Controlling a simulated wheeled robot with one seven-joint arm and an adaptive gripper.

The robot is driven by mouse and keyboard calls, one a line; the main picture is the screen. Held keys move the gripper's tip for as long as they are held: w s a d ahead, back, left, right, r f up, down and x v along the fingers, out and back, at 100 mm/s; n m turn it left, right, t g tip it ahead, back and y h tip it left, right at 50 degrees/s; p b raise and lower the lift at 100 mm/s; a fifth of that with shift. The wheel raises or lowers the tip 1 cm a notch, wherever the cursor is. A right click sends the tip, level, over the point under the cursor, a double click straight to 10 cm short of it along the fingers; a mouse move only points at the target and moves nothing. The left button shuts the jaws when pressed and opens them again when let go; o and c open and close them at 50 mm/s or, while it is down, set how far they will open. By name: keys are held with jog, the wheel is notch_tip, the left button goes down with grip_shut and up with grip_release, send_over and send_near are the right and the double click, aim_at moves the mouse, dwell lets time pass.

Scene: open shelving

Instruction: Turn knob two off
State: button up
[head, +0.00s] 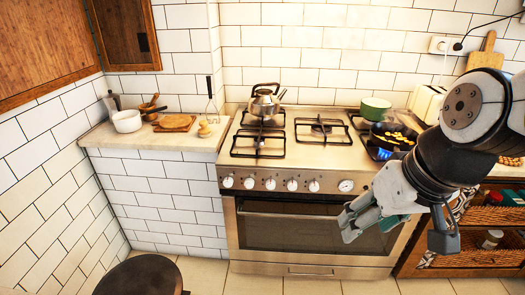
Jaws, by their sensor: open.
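A row of several white knobs runs along the front panel of the steel stove (315,272). The second knob from the left (249,183) looks like its neighbours, and no number or setting can be read. A larger round dial (346,186) sits at the right end of the row. A blue flame (384,154) burns under the black frying pan (395,135) on the right of the hob. My gripper (351,222) is open and empty in front of the oven door, below and right of the knobs, apart from them.
A kettle (265,103) stands on the back left burner. A green bowl (375,107) stands behind the pan. A white pot (127,121) and wooden board (175,123) lie on the left counter. A dark round stool (143,276) stands front left. Space before the left knobs is clear.

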aim_at(249, 186)
jog(key=w+a+f+n+t+h+b, duration=0.1)
jog(key=w+a+f+n+h+b, duration=0.15)
jog(key=w+f, duration=0.7)
jog(key=w+a+f+n+t+h+b, duration=0.25)
jog(key=w+f, duration=0.45)
jog(key=f, duration=0.6)
jog(key=w+a+f+n+t+h+b, duration=0.15)
jog(key=w+f+n, duration=0.25)
jog(key=w+f, duration=0.6)
jog(key=w+a+n+t+y+b, duration=0.25)
jog(key=a+n+t, duration=0.25)
jog(key=a+n, duration=0.3)
jog(key=w+a+n+t+y+b, duration=0.15)
jog(key=a+n+t+y, duration=0.25)
jog(key=a+n, duration=0.45)
jog(key=shift+m, duration=0.95)
jog(key=w+a, duration=0.1)
jog(key=w, duration=0.3)
jog(key=w+b, duration=0.1)
jog(key=w, duration=0.4)
jog(key=w+a, duration=0.1)
jog(key=w, duration=0.4)
jog(key=shift+w+a+f, duration=0.1)
jog(key=shift+a, duration=0.2)
jog(key=c, duration=1.2)
